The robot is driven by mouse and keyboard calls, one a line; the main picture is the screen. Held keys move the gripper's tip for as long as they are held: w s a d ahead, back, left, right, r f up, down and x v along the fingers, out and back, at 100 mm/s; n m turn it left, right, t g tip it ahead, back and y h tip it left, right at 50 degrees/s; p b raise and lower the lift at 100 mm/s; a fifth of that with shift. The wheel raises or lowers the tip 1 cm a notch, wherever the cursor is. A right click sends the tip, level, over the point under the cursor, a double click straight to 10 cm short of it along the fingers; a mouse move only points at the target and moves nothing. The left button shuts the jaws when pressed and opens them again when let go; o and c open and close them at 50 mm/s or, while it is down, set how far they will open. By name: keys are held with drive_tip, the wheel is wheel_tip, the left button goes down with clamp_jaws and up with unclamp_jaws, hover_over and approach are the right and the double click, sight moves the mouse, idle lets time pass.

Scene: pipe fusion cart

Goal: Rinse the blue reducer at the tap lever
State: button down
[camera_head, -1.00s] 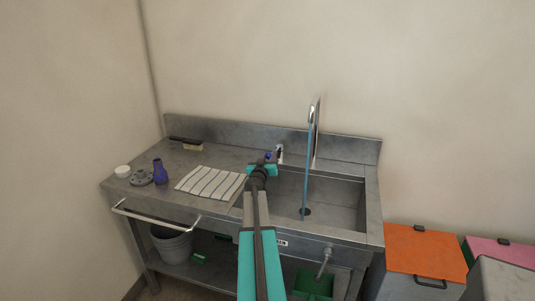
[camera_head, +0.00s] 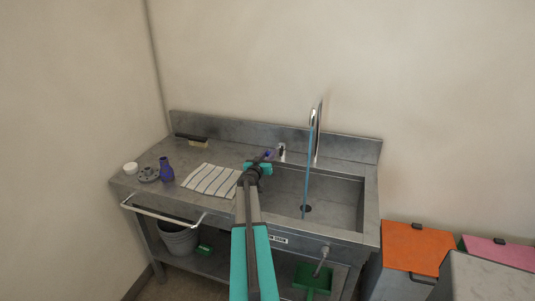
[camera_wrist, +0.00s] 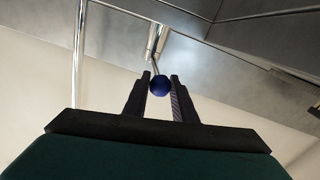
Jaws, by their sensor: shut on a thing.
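The blue reducer (camera_head: 166,170) stands upright on the left of the steel counter, apart from my gripper. My gripper (camera_head: 261,162) is at the back left edge of the sink basin (camera_head: 340,201). It is shut on the blue ball knob of the tap lever; the knob (camera_wrist: 160,86) shows between the fingertips in the wrist view. The lever's thin rod (camera_wrist: 157,66) runs from the knob to a metal fitting. The tall curved tap (camera_head: 316,133) has a blue stream of water (camera_head: 307,175) falling into the basin.
A grey flanged part (camera_head: 148,175) and a white round piece (camera_head: 130,168) sit near the reducer. A striped cloth (camera_head: 212,180) lies left of the sink, with a brush (camera_head: 197,142) behind. Orange (camera_head: 416,246) and pink (camera_head: 497,251) bins stand at the right.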

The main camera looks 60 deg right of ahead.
drive_tip(key=shift+a, duration=0.1)
drive_tip(key=c, duration=1.5)
unclamp_jaws()
drive_tip(key=shift+s, duration=0.1)
drive_tip(key=shift+o, duration=0.2)
drive_tip(key=shift+a, duration=0.15)
drive_tip(key=shift+a, duration=0.2)
drive_tip(key=a+b, duration=0.1)
drive_tip(key=a, duration=0.5)
drive_tip(key=shift+s+a+b, duration=0.3)
drive_tip(key=shift+a+b, duration=0.1)
